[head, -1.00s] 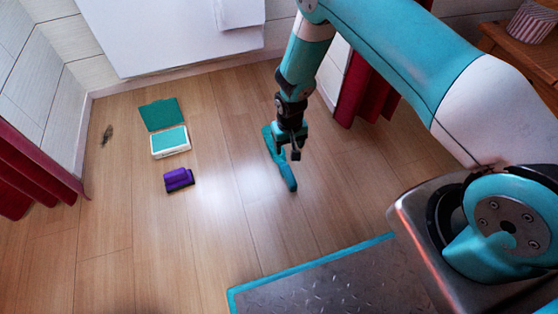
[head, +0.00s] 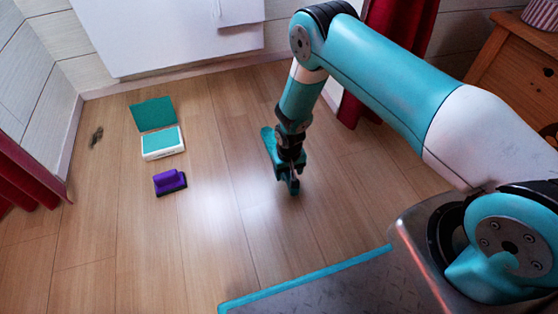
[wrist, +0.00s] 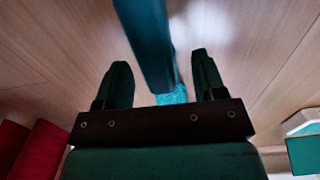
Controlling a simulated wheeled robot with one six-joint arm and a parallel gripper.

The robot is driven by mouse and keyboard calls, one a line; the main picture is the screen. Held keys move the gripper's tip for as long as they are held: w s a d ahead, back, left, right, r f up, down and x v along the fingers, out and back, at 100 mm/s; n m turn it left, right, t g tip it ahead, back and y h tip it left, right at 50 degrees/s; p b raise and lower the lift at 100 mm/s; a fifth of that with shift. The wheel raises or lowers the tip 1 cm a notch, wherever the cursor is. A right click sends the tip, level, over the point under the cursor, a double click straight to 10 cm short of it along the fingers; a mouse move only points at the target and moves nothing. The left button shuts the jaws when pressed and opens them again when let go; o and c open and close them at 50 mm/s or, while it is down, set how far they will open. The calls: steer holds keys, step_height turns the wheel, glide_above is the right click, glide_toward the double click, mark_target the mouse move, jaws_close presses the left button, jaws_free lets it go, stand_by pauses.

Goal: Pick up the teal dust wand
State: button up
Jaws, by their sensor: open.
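The teal dust wand (head: 268,143) lies on the wooden floor in the head view, partly hidden behind my gripper (head: 290,178). In the wrist view the wand's dark teal handle (wrist: 146,40) runs from the top edge down between the two fingers of my gripper (wrist: 160,75). Its lighter teal end (wrist: 172,95) shows just beyond the gripper's crossbar. The fingers are apart, with a gap visible on both sides of the wand. Whether the fingertips reach down beside the handle is hard to tell.
A white box with an open teal lid (head: 162,143) and a purple brush (head: 170,181) sit on the floor to the left. A dark smudge (head: 96,136) is near the left wall. A wooden cabinet (head: 515,75) stands at the right. Floor around the wand is clear.

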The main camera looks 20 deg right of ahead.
step_height(320, 180, down, 3)
steer(key=shift+r+b, duration=0.15)
steer(key=shift+b, duration=0.5)
steer(key=shift+r, duration=0.1)
steer(key=shift+c, duration=0.5)
steer(key=c, duration=1.1)
